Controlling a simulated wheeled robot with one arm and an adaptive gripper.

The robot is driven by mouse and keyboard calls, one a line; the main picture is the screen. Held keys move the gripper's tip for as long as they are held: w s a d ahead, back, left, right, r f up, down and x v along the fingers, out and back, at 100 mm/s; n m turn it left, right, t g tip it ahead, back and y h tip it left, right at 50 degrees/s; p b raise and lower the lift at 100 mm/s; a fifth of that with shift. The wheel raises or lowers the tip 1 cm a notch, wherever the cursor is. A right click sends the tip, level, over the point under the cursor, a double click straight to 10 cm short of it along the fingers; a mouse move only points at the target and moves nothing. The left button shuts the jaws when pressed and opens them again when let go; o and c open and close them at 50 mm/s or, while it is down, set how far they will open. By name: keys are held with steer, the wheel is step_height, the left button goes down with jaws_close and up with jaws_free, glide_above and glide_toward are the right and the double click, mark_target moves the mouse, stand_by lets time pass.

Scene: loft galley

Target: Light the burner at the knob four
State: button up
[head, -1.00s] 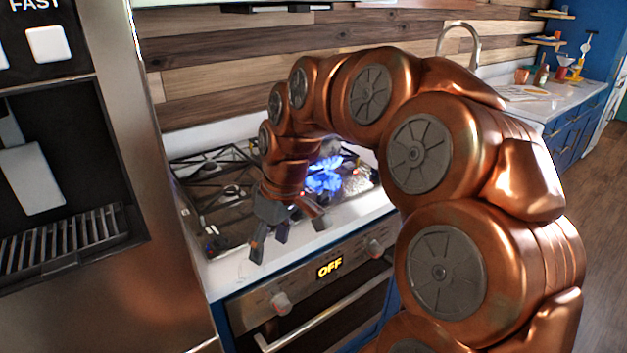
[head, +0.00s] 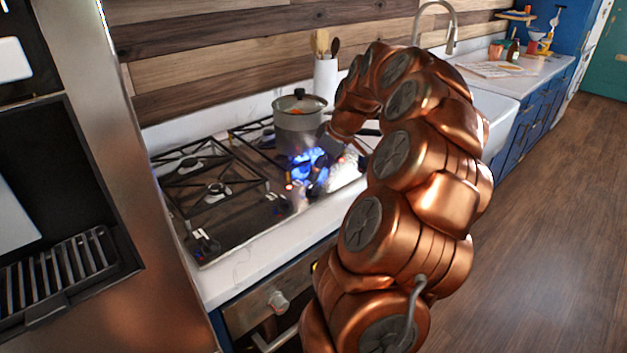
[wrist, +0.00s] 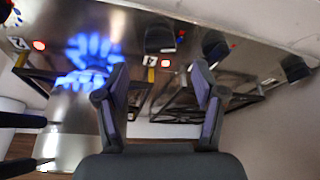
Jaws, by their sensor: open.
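The gas cooktop (head: 232,228) has dark knobs along its front; one knob (head: 206,244) shows at its front left. A blue flame (head: 307,165) burns on the right side in front of a pot, and it also shows in the wrist view (wrist: 92,50). My gripper (head: 318,188) is low over the front right of the cooktop, partly lost in glare. In the wrist view my gripper (wrist: 158,80) is open and empty. Beyond its fingers are a dark knob (wrist: 160,40), a second knob (wrist: 214,47) and a third (wrist: 295,68). The small number labels are too blurred to read surely.
A lidded steel pot (head: 298,125) stands behind the flame, and a white utensil holder (head: 326,78) behind it. A steel coffee machine (head: 95,170) rises at the left. An oven knob (head: 279,301) juts from the front. The left burners are bare.

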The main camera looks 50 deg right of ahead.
mark_target(313, 189)
steer(key=p+x, duration=0.1)
steer(key=x, duration=0.4)
steer(key=shift+f, duration=0.25)
steer(key=c, duration=1.1)
steer(key=shift+c, duration=0.2)
